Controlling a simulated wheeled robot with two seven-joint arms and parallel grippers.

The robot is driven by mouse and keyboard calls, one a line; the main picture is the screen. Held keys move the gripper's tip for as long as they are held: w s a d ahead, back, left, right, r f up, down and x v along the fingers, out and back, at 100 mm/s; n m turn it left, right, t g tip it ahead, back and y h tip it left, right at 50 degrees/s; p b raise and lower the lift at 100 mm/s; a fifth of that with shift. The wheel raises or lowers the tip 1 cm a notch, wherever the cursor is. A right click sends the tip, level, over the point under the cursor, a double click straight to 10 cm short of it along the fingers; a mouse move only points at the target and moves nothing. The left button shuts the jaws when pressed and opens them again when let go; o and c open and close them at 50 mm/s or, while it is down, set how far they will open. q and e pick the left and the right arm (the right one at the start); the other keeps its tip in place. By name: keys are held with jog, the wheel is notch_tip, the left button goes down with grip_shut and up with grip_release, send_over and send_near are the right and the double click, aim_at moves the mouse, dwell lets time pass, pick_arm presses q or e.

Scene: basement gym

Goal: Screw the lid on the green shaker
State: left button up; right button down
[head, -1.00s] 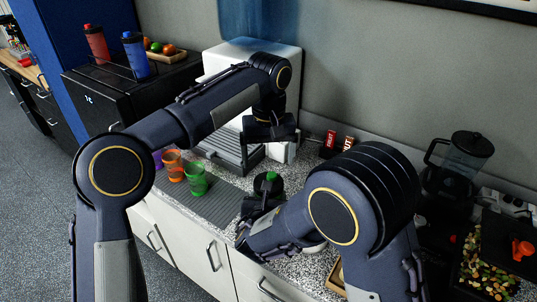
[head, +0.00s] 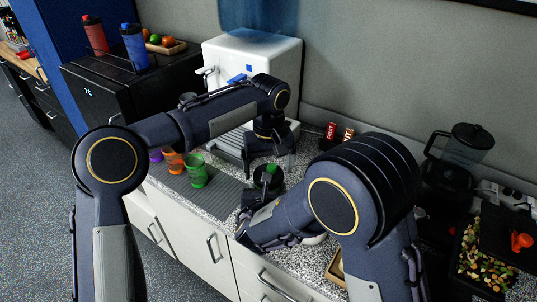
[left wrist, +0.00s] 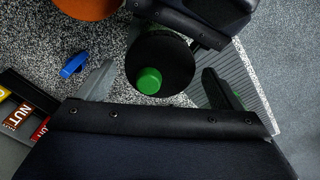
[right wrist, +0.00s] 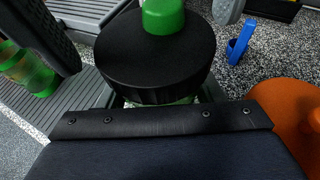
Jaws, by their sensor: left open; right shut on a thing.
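A round black lid with a green cap (head: 268,181) is over the counter, with my right gripper (head: 251,207) beside it. In the right wrist view the black lid (right wrist: 155,62) fills the top middle. A thin strip of pale green shaker wall (right wrist: 160,100) shows under it, between the fingers of my right gripper, which is shut on the shaker. Whether lid and shaker are threaded together cannot be seen. My left gripper (head: 268,160) is open just above the lid, pointing down. In the left wrist view its fingers stand either side of the lid (left wrist: 168,58), apart from it.
Green (head: 196,172), orange (head: 172,162) and purple cups stand on a ribbed grey mat (head: 218,194) at left. A white dispenser (head: 225,55) stands behind my left arm. A blue item (left wrist: 73,65) and an orange object (right wrist: 290,105) lie close by. A blender (head: 466,150) is at right.

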pick_arm(q)
jog(key=shift+f, duration=0.7)
jog(key=c, duration=1)
jog(key=m, duration=1)
jog(key=o, duration=1.1)
